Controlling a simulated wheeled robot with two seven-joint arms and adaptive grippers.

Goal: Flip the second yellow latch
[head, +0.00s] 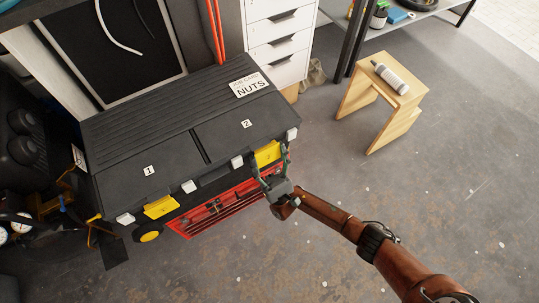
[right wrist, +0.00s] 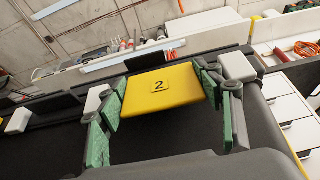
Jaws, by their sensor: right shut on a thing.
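A black toolbox (head: 215,125) has two lids marked 1 and 2. The first yellow latch (head: 160,207) is on its front edge below lid 1. The second yellow latch (head: 267,153) is on the front edge below lid 2. My right gripper (head: 271,162) reaches it from the front right, one finger at each side. In the right wrist view the second latch (right wrist: 162,88), marked 2, lies between the green finger pads of my right gripper (right wrist: 163,108), which is shut on it. I cannot tell how far the latch is turned. My left gripper is not in view.
White corner pieces (head: 292,133) flank the latches. A red tool drawer (head: 215,207) is below. A wooden stool (head: 398,88) with a bottle (head: 390,78) stands at right. The floor between is clear.

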